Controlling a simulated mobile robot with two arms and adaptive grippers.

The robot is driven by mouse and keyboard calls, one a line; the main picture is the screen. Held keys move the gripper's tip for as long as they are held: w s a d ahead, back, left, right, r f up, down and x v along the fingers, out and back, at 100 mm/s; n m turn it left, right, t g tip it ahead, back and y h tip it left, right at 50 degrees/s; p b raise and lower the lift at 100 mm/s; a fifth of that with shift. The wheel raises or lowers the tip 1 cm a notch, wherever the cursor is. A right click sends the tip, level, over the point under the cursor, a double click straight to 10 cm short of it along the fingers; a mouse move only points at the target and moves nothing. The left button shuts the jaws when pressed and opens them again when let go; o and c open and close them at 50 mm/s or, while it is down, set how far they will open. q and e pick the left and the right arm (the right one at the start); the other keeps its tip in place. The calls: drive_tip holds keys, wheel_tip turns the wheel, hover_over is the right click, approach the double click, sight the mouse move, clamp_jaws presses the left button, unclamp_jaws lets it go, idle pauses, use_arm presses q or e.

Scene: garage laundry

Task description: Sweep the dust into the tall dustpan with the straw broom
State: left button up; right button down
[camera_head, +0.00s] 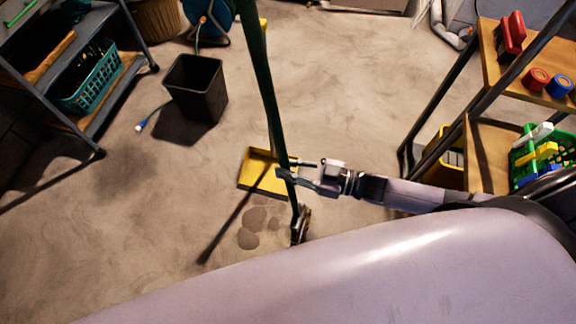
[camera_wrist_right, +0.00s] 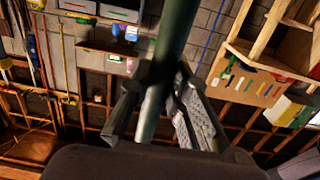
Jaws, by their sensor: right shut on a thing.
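The straw broom (camera_head: 262,85) has a long dark green handle, slightly tilted, running from the top of the head view to a small dark brush (camera_head: 300,226) near the floor. My right gripper (camera_head: 299,174) is shut on the lower handle, and the handle also shows between its fingers in the right wrist view (camera_wrist_right: 172,50). The yellow dustpan (camera_head: 250,182) lies on the floor just behind and left of the gripper; the handle crosses in front of its right side. My left gripper is out of view.
A black bin (camera_head: 196,90) stands at the upper left, beside a shelf rack (camera_head: 95,125) with a teal basket (camera_head: 92,78). A wooden shelf unit (camera_head: 484,150) with a green basket (camera_head: 525,160) is at the right. Floor left of the dustpan is clear.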

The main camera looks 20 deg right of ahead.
drive_tip(key=shift+a, duration=0.1)
drive_tip(key=b+x, duration=0.2)
drive_tip(key=x, duration=1.2)
drive_tip(key=shift+w+a+r, duration=0.15)
drive_tip(key=shift+w+a, duration=0.15)
drive_tip(key=r+p, duration=0.1)
drive_tip(key=d+r+p, duration=0.1)
drive_tip(key=r+p, duration=0.1)
drive_tip(key=s+r+p, duration=0.1)
drive_tip(key=r+p, duration=0.1)
drive_tip(key=shift+d, duration=0.35)
idle(0.6)
